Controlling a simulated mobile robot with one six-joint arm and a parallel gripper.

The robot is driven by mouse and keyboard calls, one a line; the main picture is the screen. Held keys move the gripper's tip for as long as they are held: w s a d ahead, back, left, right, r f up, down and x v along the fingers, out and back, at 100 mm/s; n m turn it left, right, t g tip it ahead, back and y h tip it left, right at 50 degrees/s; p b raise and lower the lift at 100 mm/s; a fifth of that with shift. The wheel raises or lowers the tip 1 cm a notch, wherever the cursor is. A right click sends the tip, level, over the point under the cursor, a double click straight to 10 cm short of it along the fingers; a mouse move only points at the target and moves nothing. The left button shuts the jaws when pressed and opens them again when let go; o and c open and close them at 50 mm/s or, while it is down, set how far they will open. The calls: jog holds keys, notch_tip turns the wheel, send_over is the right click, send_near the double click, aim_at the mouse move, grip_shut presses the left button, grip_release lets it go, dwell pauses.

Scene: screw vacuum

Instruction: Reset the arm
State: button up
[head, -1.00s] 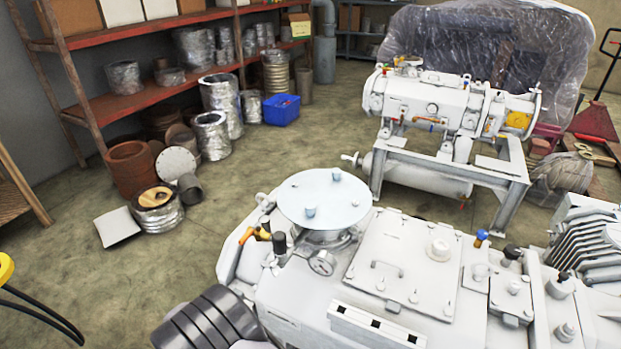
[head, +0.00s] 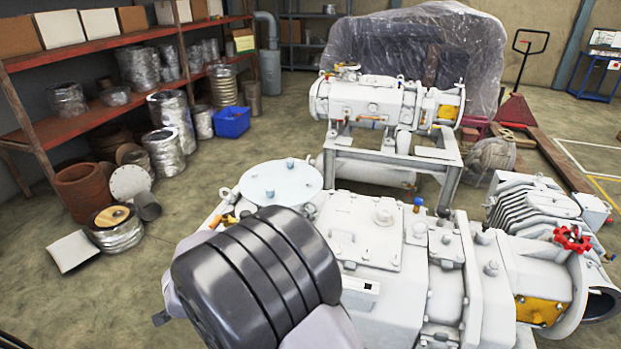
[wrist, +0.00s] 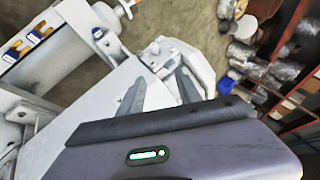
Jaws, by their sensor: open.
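My gripper (wrist: 160,90) shows in the wrist view with its two grey fingers apart and nothing held between them. Pale grey machine parts lie behind the fingers; I cannot tell how far away they are. In the head view a dark ribbed part of my own arm (head: 255,268) stands at the lower middle, in front of the white screw vacuum machine (head: 385,285). It hides part of that machine's left side. I cannot make out the gripper fingers in the head view.
A round pale lid (head: 280,182) tops the near machine. A second white machine (head: 370,105) stands behind on a frame. A red shelf (head: 75,122), metal cans and a blue bin (head: 232,122) are at the left. Floor (head: 120,290) is clear at lower left.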

jog(key=d+r+n+y, duration=0.1)
jog(key=d+r, duration=0.3)
jog(key=r, duration=0.3)
jog(key=s+d+r+t+y, duration=0.1)
jog(key=d+r+y, duration=0.1)
jog(key=d+r, duration=0.45)
jog(key=d+r+n+y, duration=0.1)
jog(key=d+r, duration=0.2)
jog(key=r, duration=0.6)
jog(key=s+d+g+h, duration=0.1)
jog(key=s+d+h, duration=0.3)
jog(key=s+d, duration=1.8)
jog(key=shift+s+d+f+g+h, duration=0.15)
jog(key=shift+s+f+g+h, duration=0.3)
jog(key=shift+s, duration=0.25)
